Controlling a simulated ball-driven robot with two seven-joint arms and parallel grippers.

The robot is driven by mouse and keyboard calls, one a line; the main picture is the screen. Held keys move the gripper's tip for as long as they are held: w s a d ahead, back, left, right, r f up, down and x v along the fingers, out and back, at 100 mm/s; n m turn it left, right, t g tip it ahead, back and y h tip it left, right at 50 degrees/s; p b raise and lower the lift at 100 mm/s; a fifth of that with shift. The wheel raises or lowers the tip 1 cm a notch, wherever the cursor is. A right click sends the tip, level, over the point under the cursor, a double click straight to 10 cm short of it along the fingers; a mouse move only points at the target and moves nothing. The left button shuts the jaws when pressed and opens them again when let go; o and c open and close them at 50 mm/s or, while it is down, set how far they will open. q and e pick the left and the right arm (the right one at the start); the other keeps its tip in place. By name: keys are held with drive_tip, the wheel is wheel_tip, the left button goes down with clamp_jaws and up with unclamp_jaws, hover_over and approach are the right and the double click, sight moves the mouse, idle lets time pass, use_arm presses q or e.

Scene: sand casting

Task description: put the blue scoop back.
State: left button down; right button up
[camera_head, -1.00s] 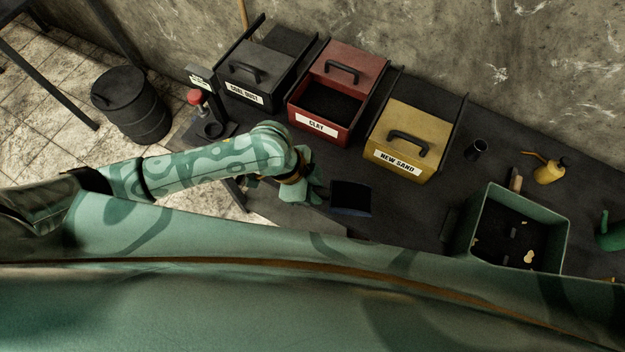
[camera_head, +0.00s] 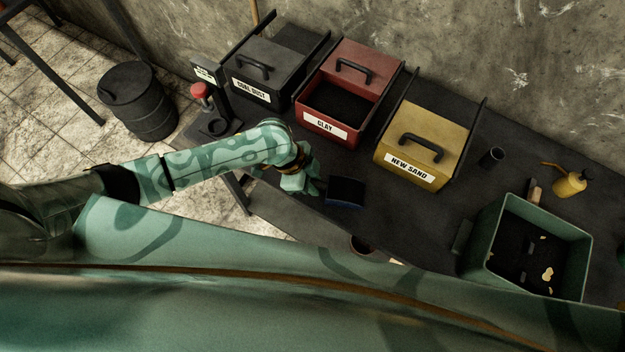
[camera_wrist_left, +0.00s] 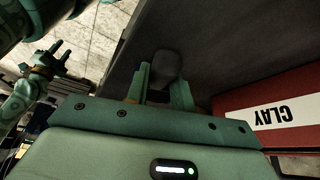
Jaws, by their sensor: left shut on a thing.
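The blue scoop (camera_head: 345,194) is a small dark blue-edged pan, seen in the head view over the front of the dark table, in front of the red clay bin (camera_head: 334,133). My left gripper (camera_head: 312,184) is shut on its handle, at the scoop's left. In the left wrist view the dark handle (camera_wrist_left: 167,68) stands between the two green fingers (camera_wrist_left: 162,88); the pan is not clear there. I cannot tell whether the scoop touches the table. My right gripper (camera_wrist_left: 60,54) shows small at the left of the wrist view, its fingers apart and empty.
The black coal dust bin (camera_head: 262,75) and yellow new sand bin (camera_head: 412,155) flank the open clay bin. A red-topped device (camera_head: 205,100) stands at the table's left end. A green box (camera_head: 480,235) and yellow oil can (camera_head: 568,183) are right. The table (camera_head: 400,215) is bare around the scoop.

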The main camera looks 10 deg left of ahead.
use_arm(q)
drive_tip(key=c, duration=1.2)
unclamp_jaws()
drive_tip(key=shift+f, duration=0.1)
drive_tip(key=shift+a+r, duration=0.1)
drive_tip(key=shift+r, duration=0.2)
drive_tip(key=p+v, duration=0.3)
drive_tip(key=v, duration=0.8)
drive_tip(key=shift+r+p, duration=0.25)
drive_tip(key=shift+p, duration=0.05)
drive_tip(key=shift+a, duration=0.1)
